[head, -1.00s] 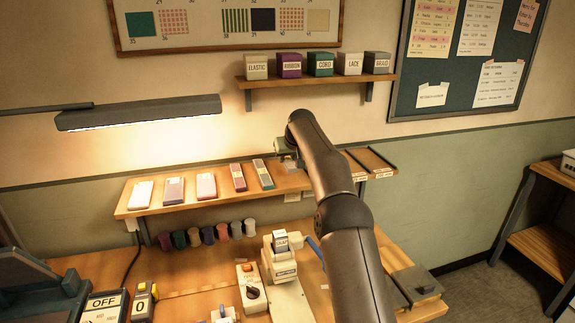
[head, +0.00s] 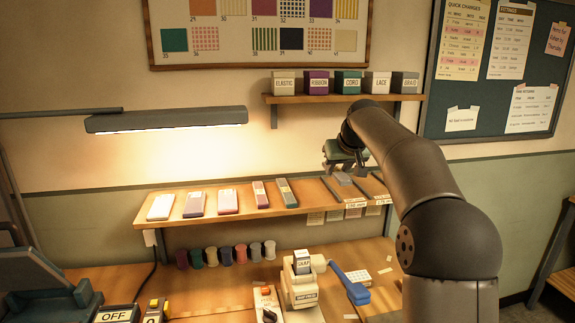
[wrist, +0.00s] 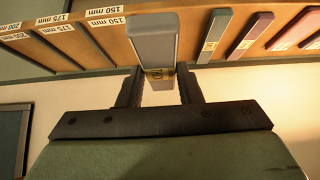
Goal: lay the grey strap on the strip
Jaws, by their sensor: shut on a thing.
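My gripper (head: 345,164) is shut on the grey strap (head: 343,179), over the right part of the wooden shelf. In the wrist view the strap (wrist: 154,40) stands out between the two fingers (wrist: 159,86), with a yellowish band near them. Dark narrow strips (head: 331,189) lie on that part of the shelf, with 150 mm and 175 mm labels at the front edge. Another dark strip (head: 370,187) is right of the held strap. I cannot tell whether the strap touches the shelf or a strip; my gripper and arm hide part of this area.
The shelf (head: 225,213) carries several straps on its left, the closest a grey-green one (head: 286,192). A higher shelf (head: 340,97) with labelled boxes is above my gripper. Spools (head: 226,256) and a white device (head: 302,282) stand on the bench below.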

